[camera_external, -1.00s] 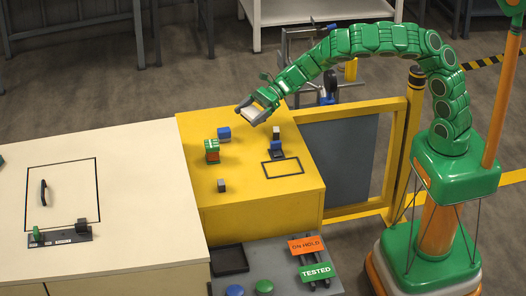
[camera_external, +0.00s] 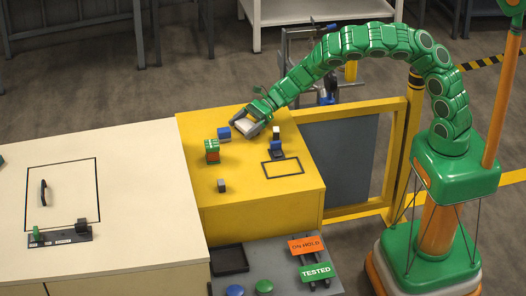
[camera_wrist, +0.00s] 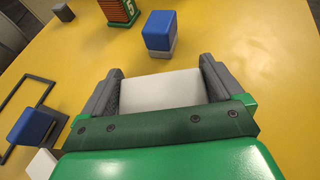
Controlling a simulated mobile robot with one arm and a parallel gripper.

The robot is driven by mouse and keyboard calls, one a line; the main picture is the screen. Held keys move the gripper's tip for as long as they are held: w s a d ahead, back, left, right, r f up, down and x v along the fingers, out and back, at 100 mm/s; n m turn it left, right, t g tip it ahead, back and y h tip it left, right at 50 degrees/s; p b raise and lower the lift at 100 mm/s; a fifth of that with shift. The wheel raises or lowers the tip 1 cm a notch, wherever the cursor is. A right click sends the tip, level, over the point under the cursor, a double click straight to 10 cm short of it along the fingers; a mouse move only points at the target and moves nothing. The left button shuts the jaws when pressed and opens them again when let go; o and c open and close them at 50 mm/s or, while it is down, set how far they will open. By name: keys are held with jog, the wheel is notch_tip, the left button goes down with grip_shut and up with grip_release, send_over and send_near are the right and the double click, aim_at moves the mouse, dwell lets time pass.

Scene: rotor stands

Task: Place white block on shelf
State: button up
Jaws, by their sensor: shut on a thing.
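The white block (camera_external: 245,127) is between the fingers of my gripper (camera_external: 243,130), which is shut on it. In the wrist view the white block (camera_wrist: 162,92) sits between both dark grey fingers of my gripper (camera_wrist: 160,68). It is low over the back part of the yellow table (camera_external: 250,195); whether the block touches the tabletop I cannot tell. A white rack with a flat white shelf (camera_external: 305,12) stands on the floor at the back, apart from my gripper; I cannot tell if it is the task's shelf.
A blue block on a grey base (camera_external: 224,134) is just left of my gripper. An orange and green block (camera_external: 212,151) and a small grey block (camera_external: 221,186) stand nearer. A blue piece (camera_external: 277,147) stands by a black outline (camera_external: 283,169). The front right tabletop is clear.

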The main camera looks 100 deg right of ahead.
jog(key=shift+f, duration=0.15)
jog(key=o, duration=0.7)
jog(key=shift+s+d+r, duration=0.2)
jog(key=shift+s+r, duration=0.1)
jog(key=shift+s, duration=0.15)
jog(key=shift+v, duration=5.45)
